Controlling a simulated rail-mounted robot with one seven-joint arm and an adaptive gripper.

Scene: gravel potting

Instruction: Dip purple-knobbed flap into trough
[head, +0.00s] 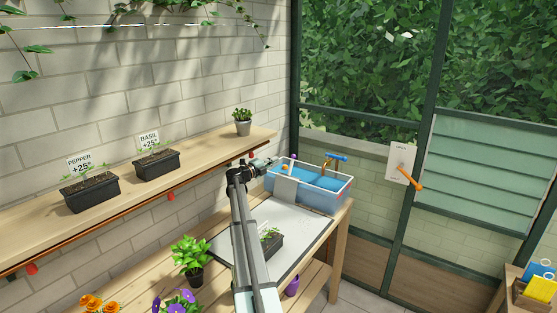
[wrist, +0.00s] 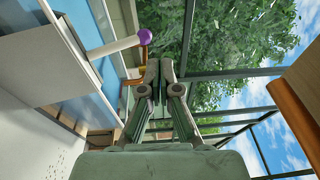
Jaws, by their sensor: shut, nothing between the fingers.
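The trough (head: 325,200) is a clear-walled, blue tub of water at the far end of the bench. A grey flap (head: 285,189) stands at its near left side. Its purple knob (head: 293,157) shows just above the trough's left end. In the wrist view the purple knob (wrist: 145,37) tops a pale rod that rises from the grey flap (wrist: 38,62), with blue water (wrist: 88,45) behind. My gripper (head: 274,160) is at the trough's left end, close to the knob. In the wrist view my gripper (wrist: 159,70) is shut and empty, with the knob beyond its tips, slightly left.
A blue-handled tap (head: 336,157) stands over the trough. A wooden shelf (head: 215,151) with planters runs along the wall at left. A seedling tray (head: 268,246) sits on a white board (head: 300,228) on the bench. An orange-handled lever (head: 406,177) is on the wall at right.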

